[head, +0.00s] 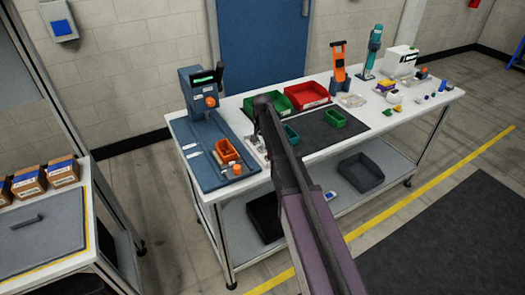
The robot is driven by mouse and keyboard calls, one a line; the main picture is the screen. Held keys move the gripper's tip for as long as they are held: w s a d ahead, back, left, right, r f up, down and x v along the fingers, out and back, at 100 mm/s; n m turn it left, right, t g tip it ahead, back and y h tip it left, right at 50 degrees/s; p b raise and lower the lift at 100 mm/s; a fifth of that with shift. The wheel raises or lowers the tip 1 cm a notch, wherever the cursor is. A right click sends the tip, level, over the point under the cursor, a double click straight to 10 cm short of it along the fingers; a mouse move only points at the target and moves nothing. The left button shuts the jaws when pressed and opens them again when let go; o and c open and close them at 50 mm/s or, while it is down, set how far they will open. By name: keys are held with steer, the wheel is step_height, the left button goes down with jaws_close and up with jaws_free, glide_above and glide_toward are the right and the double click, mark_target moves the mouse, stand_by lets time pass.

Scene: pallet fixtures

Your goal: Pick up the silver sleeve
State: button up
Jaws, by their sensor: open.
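I cannot pick out the silver sleeve with certainty in the head view. Some small silvery metal pieces (252,144) lie on the white workbench (205,196), just left of my arm and right of the blue base plate. They are too small and too partly covered to tell apart. My arm rises from the bottom of the picture and ends in a dark joint over the bench's left half. My gripper's fingers are hidden behind the arm, so I cannot see them or anything between them.
Green (269,104) and red (306,95) trays stand at the back, a dark mat (345,130) in the middle. Several small parts and a white box (399,61) crowd the right end.

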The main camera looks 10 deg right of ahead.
steer(key=shift+f, duration=0.1)
steer(key=shift+c, duration=0.2)
stand_by(0.4)
jaws_close()
